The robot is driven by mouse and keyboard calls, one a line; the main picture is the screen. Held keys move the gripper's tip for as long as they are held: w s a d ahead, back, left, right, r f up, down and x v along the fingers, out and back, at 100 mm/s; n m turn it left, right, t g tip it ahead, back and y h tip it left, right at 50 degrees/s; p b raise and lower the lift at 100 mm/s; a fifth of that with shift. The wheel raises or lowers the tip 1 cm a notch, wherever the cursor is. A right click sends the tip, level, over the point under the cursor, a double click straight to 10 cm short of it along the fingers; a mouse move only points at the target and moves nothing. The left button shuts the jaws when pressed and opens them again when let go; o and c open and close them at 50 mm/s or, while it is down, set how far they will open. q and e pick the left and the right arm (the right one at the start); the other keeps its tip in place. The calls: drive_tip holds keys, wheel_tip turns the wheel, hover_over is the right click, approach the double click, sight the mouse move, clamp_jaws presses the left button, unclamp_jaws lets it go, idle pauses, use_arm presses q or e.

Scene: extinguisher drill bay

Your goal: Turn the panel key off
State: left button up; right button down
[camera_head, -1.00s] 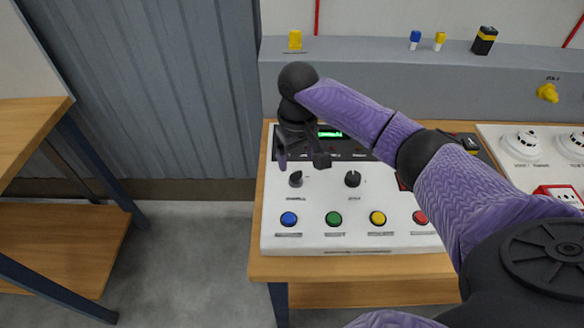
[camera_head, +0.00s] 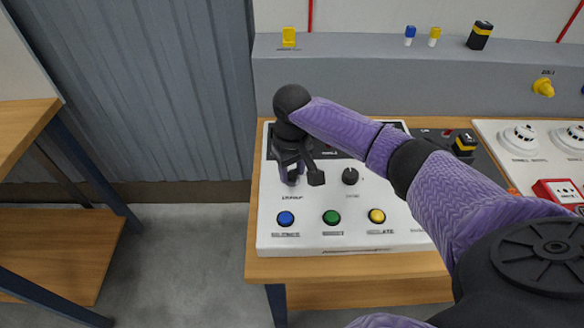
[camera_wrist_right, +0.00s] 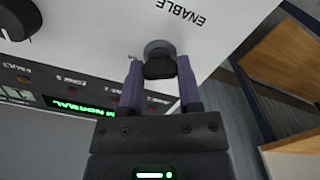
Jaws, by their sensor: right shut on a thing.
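The white panel (camera_head: 390,225) lies on the wooden table. Its panel key (camera_wrist_right: 160,62) is a dark round switch with a raised grip, beside the word ENABLE in the right wrist view. My right gripper (camera_head: 302,178) is low over the panel's left side. In the right wrist view, its two purple-sided fingers (camera_wrist_right: 160,85) are shut on the key's grip, one on each side. In the head view the gripper hides most of the key. My left gripper is in neither view.
A second dark knob (camera_head: 350,176) stands just right of the gripper. Blue (camera_head: 286,218), green (camera_head: 331,217) and yellow (camera_head: 377,216) buttons line the panel's front. My right arm covers the panel's right part. White detectors (camera_head: 520,138) and a red call box (camera_head: 558,192) are farther right.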

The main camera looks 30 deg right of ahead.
drive_tip(key=shift+r+n+p, duration=0.25)
drive_tip(key=shift+n+p, duration=0.75)
drive_tip(key=shift+p, duration=0.15)
drive_tip(key=n+p, duration=0.1)
drive_tip(key=n, duration=0.1)
drive_tip(key=shift+n+p, duration=0.3)
drive_tip(key=shift+p, duration=0.1)
drive_tip(key=n+p, duration=0.1)
drive_tip(key=n, duration=0.2)
drive_tip(key=shift+f, duration=0.15)
drive_tip(key=shift+n+p, duration=0.5)
drive_tip(key=shift+n, duration=1.8)
drive_tip(key=shift+c, duration=1.4)
unclamp_jaws()
drive_tip(key=shift+f, duration=0.1)
